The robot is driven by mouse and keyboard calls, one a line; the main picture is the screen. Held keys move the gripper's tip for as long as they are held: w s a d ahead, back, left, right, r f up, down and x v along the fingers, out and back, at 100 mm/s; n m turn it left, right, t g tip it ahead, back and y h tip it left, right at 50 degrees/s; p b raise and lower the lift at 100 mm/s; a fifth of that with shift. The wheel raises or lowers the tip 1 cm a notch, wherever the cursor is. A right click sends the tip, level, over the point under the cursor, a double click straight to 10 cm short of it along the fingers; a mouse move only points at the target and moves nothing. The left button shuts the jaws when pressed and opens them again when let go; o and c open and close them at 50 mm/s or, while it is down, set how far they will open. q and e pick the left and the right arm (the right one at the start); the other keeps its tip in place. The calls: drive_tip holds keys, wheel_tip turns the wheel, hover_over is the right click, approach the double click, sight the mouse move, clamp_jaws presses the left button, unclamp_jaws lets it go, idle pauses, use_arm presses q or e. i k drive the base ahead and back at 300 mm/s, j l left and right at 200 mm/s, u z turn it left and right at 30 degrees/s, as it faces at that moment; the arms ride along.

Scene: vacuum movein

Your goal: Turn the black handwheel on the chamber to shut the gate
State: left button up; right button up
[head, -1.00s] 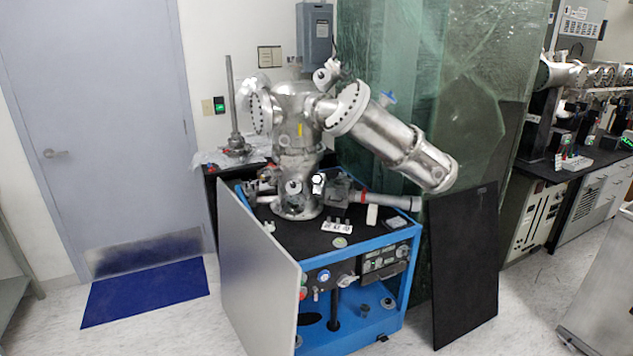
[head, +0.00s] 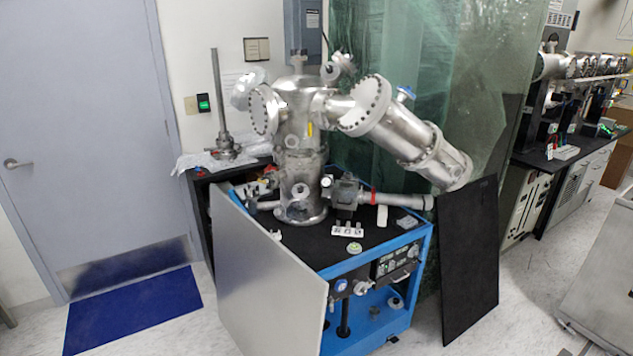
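The steel vacuum chamber (head: 303,125) stands upright on the black top (head: 345,243) of a blue-framed cart (head: 420,262). A large steel cylinder (head: 415,142) slants from it down to the right. A dark valve body (head: 345,192) with a grey pipe (head: 400,200) and a red ring sits low at the chamber's right side. I cannot clearly make out a black handwheel, nor tell how the gate stands. Neither of my grippers is in view.
A grey panel (head: 262,275) leans against the cart's left front, and a black panel (head: 470,262) stands at its right. A blue mat (head: 132,310) lies before the door (head: 85,140). A metal cabinet (head: 603,275) stands at the right edge. Floor shows between the black panel and the cabinet.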

sight(326, 183)
drive_tip(key=i+j, duration=0.15)
drive_tip(key=j, duration=0.25)
drive_tip(key=i+j+z, duration=0.1)
drive_tip(key=j, duration=0.35)
drive_tip(key=i+j, duration=0.15)
drive_tip(key=j, duration=0.25)
drive_tip(key=i+j, duration=0.15)
drive_tip(key=j, duration=0.3)
drive_tip(key=i+j+z, duration=0.1)
drive_tip(key=j, duration=0.3)
